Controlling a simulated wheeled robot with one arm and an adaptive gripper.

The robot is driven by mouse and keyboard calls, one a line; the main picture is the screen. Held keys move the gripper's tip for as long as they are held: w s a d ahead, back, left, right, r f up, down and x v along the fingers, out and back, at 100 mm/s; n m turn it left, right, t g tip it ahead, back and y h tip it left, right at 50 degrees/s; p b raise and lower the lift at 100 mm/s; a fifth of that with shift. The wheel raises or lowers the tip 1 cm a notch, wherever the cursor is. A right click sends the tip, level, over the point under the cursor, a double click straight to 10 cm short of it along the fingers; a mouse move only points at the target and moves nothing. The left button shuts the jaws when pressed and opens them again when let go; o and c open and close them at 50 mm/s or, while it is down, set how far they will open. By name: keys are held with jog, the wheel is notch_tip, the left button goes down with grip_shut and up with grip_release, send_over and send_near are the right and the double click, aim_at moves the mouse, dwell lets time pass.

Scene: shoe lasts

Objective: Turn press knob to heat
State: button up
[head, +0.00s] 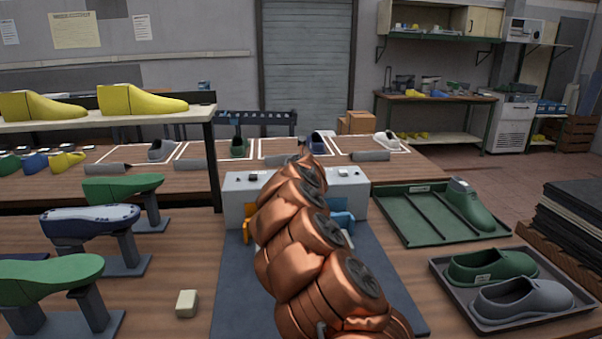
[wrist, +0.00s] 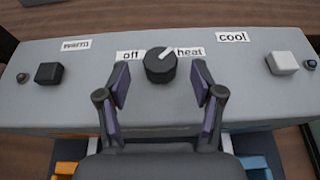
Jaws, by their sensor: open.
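The press's grey control box (head: 233,190) stands behind my copper-coloured arm in the head view. In the wrist view, the box top (wrist: 60,100) carries a round black knob (wrist: 158,68) between an "off" label (wrist: 130,55) and a "heat" label (wrist: 190,51). The knob's white pointer line slants up and right, toward "heat". My gripper (wrist: 161,68) is open, with one finger on each side of the knob; gaps show between fingers and knob. The arm hides the knob and gripper in the head view.
A black button (wrist: 49,73) sits by the "warm" label, and a white button (wrist: 282,63) near "cool". Green lasts on stands (head: 50,268) are at left. A green tray (head: 400,222) and a dark tray with shoes (head: 470,312) are at right.

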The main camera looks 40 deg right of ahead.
jog(key=v, duration=0.8)
dwell(0.4)
dwell(0.4)
jog(key=shift+r, duration=0.1)
